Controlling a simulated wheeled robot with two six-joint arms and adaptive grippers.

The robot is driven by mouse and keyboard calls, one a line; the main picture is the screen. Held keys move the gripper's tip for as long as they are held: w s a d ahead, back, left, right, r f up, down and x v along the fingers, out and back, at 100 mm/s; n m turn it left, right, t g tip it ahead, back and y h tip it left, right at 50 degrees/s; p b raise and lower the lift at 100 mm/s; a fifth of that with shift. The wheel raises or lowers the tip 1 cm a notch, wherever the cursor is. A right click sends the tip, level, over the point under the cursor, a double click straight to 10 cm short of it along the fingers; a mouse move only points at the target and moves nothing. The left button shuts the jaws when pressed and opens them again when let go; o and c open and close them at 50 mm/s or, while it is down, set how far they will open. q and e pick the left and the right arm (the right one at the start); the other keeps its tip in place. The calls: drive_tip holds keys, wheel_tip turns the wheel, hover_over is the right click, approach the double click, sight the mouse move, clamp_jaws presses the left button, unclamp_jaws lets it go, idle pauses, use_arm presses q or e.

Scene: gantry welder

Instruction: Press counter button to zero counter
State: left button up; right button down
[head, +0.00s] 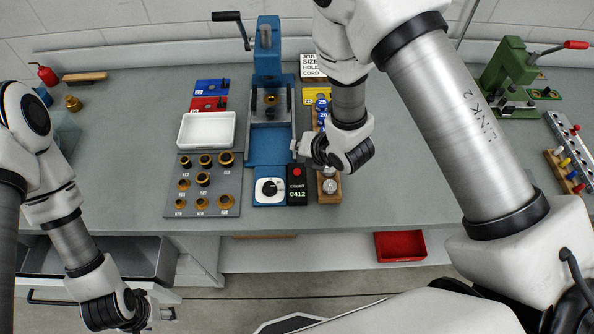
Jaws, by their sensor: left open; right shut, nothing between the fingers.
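The counter (297,193) is a small black box at the front of the blue press, on its right side. Its display reads COUNT 0412, and a red round button (297,172) sits on its top part. My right gripper (296,147) is shut and empty. Its tips appear just behind the button in the picture, apart from it; their height above it is hard to tell. My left gripper (167,313) is low at the lower left, in front of the bench edge, open and empty, far from the counter.
The blue press (267,60) with a white dial (269,190) stands left of the counter. A wooden block (329,196) with pale round pieces is close on its right. A grey board (228,207) with brass rings and a white tray (207,130) lie further left. Bench right of the block is clear.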

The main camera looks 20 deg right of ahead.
sight(299, 173)
wheel_tip(299, 173, down, 8)
drive_tip(key=b, duration=0.4)
drive_tip(key=shift+r+b, duration=0.15)
drive_tip(key=shift+b, duration=0.2)
drive_tip(key=shift+f, duration=0.2)
idle(0.7)
drive_tip(key=shift+f+b, duration=0.4)
drive_tip(key=shift+b, duration=0.3)
drive_tip(key=shift+f+b, duration=0.45)
drive_tip(key=shift+b, duration=0.1)
drive_tip(key=shift+r, duration=0.1)
idle(0.5)
drive_tip(key=shift+r+p, duration=0.45)
drive_tip(key=shift+r, duration=0.35)
drive_tip(key=shift+r, duration=0.1)
